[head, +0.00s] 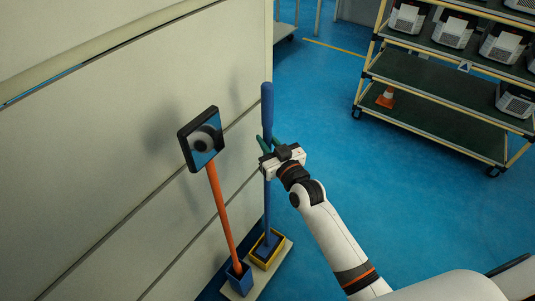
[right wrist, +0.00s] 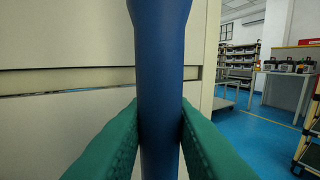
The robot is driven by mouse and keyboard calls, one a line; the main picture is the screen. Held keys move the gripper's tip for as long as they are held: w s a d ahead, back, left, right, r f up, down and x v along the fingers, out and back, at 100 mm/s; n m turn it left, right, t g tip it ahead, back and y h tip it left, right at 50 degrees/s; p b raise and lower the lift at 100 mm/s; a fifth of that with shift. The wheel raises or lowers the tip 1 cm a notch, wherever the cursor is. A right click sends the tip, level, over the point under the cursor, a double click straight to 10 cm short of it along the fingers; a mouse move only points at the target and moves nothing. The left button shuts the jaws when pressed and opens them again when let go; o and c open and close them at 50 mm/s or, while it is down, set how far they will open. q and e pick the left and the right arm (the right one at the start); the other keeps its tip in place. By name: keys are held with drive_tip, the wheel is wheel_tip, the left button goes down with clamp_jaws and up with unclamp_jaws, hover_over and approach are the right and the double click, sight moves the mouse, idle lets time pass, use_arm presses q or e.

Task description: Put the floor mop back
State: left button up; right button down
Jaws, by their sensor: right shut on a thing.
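The floor mop's blue pole (head: 267,105) stands nearly upright close to the pale wall in the head view. My right gripper (head: 266,144) is shut on this pole, below its thicker top part. In the right wrist view the green fingers press on both sides of the blue pole (right wrist: 160,60). The pole's lower end meets a yellow-rimmed holder (head: 279,251) on a pale base; I cannot tell whether it rests on the bottom. Beside it, an orange pole (head: 219,212) with a dark square head on top stands in a blue holder (head: 238,283). My left gripper is out of view.
The pale panelled wall (head: 90,130) is close on the left. A wheeled shelf rack (head: 440,90) with several devices and a small orange cone (head: 386,97) stands at the upper right. The blue floor (head: 330,110) between is clear.

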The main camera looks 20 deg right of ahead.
drive_tip(key=shift+f+b, duration=0.35)
drive_tip(key=shift+f, duration=1.8)
drive_tip(key=c, duration=1.3)
unclamp_jaws()
drive_tip(key=shift+f, duration=0.1)
drive_tip(key=shift+o, duration=0.2)
drive_tip(key=s+d, duration=0.2)
drive_tip(key=s, duration=1)
drive_tip(key=shift+d, duration=0.15)
